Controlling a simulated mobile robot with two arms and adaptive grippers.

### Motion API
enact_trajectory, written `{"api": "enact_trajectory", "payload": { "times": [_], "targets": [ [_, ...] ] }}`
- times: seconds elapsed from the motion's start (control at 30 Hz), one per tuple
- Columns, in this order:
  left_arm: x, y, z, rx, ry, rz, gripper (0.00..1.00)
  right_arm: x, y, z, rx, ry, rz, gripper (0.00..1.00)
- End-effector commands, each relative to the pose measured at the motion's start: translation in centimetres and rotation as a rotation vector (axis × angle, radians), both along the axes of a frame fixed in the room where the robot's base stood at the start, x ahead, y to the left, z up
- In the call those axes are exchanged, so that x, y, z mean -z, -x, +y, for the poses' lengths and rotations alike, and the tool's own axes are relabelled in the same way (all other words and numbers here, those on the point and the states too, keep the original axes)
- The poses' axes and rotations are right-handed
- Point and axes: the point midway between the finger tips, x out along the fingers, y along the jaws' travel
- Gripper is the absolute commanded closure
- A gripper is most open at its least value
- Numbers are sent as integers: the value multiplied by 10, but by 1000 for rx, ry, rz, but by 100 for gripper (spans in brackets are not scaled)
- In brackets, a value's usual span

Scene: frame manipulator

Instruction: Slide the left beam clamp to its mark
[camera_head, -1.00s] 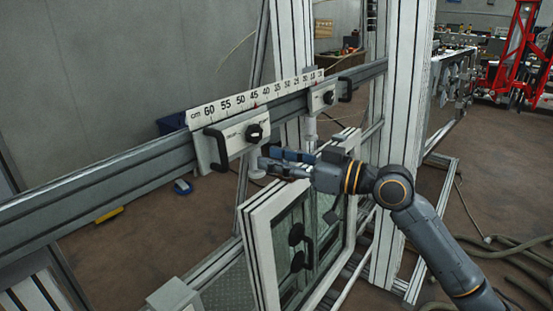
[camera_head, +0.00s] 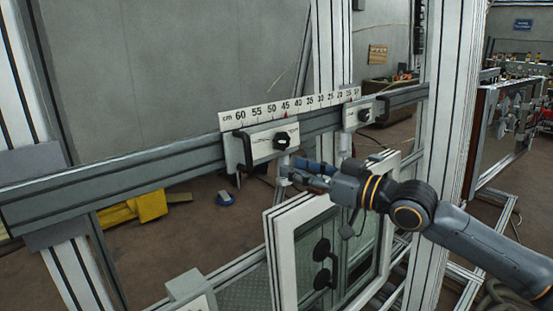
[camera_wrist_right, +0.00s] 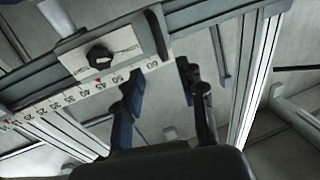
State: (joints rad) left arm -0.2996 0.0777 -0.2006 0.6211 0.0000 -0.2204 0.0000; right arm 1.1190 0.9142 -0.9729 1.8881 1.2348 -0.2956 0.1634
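The left beam clamp (camera_head: 268,143) is a pale plate with a black knob and a black handle at its left end. It sits on the grey horizontal beam (camera_head: 130,170), below the ruler (camera_head: 290,105). A small red mark (camera_head: 285,114) shows on the ruler near 45, just above the knob. My right gripper (camera_head: 288,173) is just below and in front of the clamp, apparently not touching it. In the right wrist view its fingers (camera_wrist_right: 165,95) are spread and empty, with the clamp (camera_wrist_right: 112,52) and its handle (camera_wrist_right: 157,32) beyond them. My left gripper is out of view.
A second clamp (camera_head: 364,112) sits farther right on the beam. A white-framed window panel (camera_head: 283,250) stands below my right gripper. A white upright post (camera_head: 447,110) rises right of it. The beam left of the left clamp is clear.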

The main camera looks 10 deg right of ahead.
Motion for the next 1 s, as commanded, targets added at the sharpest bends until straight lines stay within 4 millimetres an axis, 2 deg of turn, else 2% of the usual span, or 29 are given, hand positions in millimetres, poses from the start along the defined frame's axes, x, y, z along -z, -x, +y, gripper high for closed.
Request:
{"api": "enact_trajectory", "payload": {
  "times": [0.27, 0.7, 1.0],
  "targets": [
    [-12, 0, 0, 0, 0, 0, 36, -2, -18, 22, -3, 4, 1, 61],
    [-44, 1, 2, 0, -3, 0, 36, -3, -79, 87, -2, 6, 0, 61],
    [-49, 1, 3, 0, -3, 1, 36, 1, -95, 102, -1, 6, 0, 61]
  ]
}}
